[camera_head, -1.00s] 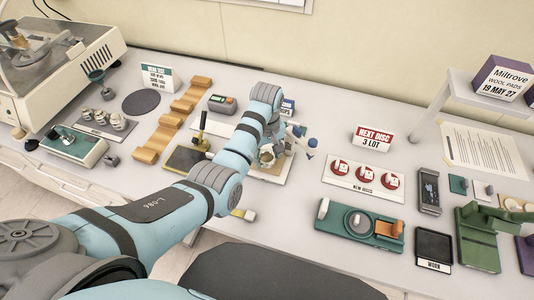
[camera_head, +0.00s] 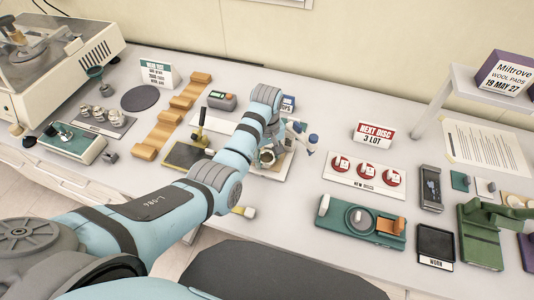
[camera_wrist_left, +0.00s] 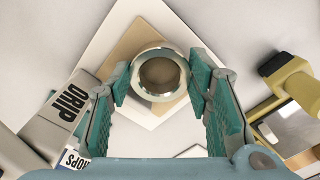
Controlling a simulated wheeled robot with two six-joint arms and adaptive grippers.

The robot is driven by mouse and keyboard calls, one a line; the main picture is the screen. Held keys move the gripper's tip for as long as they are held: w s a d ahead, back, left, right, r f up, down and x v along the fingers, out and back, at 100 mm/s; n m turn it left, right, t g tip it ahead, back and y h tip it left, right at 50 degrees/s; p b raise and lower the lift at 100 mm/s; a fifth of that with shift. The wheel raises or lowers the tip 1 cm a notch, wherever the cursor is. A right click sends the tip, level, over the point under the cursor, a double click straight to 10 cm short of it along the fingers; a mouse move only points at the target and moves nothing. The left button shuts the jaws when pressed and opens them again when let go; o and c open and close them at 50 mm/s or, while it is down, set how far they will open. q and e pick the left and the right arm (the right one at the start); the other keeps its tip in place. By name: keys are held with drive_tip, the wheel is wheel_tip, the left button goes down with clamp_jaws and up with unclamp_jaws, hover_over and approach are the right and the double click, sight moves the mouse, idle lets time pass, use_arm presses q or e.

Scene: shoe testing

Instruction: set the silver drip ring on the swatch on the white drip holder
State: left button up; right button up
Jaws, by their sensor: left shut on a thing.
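The silver drip ring (camera_wrist_left: 160,75) is a shiny round ring, held between the two teal fingers of my left gripper (camera_wrist_left: 160,84) in the left wrist view. It lies over the tan swatch (camera_wrist_left: 122,58), and brown shows through its opening. The swatch lies on the white drip holder (camera_wrist_left: 92,50), turned like a diamond. I cannot tell whether the ring touches the swatch or hangs just above it. In the head view my left gripper (camera_head: 267,155) is partly hidden by my arm, over the holder (camera_head: 287,168). My right gripper is not in view.
In the head view, a wooden stepped strip (camera_head: 172,125) is left and a new-discs board (camera_head: 365,178) right.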

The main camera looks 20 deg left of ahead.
use_arm(q)
drive_tip(key=o, duration=1.3)
drive_tip(key=shift+r, duration=0.25)
wheel_tip(320, 180, up, 7)
